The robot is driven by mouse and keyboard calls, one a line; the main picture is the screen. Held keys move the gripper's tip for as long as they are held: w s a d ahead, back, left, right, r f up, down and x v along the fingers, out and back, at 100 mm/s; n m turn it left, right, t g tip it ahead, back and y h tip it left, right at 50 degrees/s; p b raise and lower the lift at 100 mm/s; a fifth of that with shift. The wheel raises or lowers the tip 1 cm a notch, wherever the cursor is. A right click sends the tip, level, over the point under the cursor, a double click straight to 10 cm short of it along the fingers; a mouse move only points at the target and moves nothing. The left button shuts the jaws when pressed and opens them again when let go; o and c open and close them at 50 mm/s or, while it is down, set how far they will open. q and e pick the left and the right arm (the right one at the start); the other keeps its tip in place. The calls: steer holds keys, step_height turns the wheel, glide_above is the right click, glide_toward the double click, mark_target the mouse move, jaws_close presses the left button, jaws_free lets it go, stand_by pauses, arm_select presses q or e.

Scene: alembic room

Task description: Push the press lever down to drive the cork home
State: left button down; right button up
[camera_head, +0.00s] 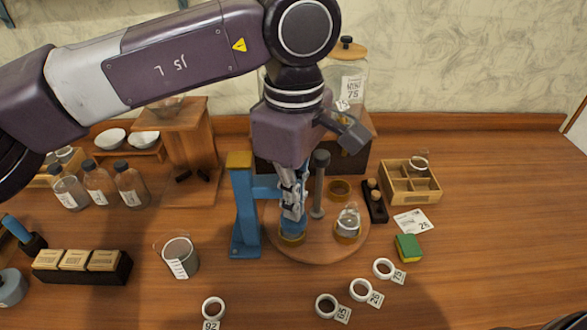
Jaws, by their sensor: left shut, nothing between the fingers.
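The blue press (245,215) stands at the left edge of a round wooden board, with a short blue arm reaching right behind my left gripper. My left gripper (291,207) is shut and empty, pointing down in front of the press arm. Its fingertips overlap a blue part (293,226) above a cork-coloured ring; I cannot tell whether they touch. A grey rod with a dark knob (320,185), possibly the lever, stands upright just right of the gripper. Any cork under the press is hidden.
A round flask (348,221) sits on a ring at the board's right. A black holder (375,200) with corks, a compartment box (411,184) and a sponge (408,247) lie further right. A beaker (180,257) stands left. Several white rings lie in front.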

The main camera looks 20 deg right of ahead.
arm_select(q)
step_height(320, 180, up, 10)
steer(key=p, duration=0.7)
stand_by(0.4)
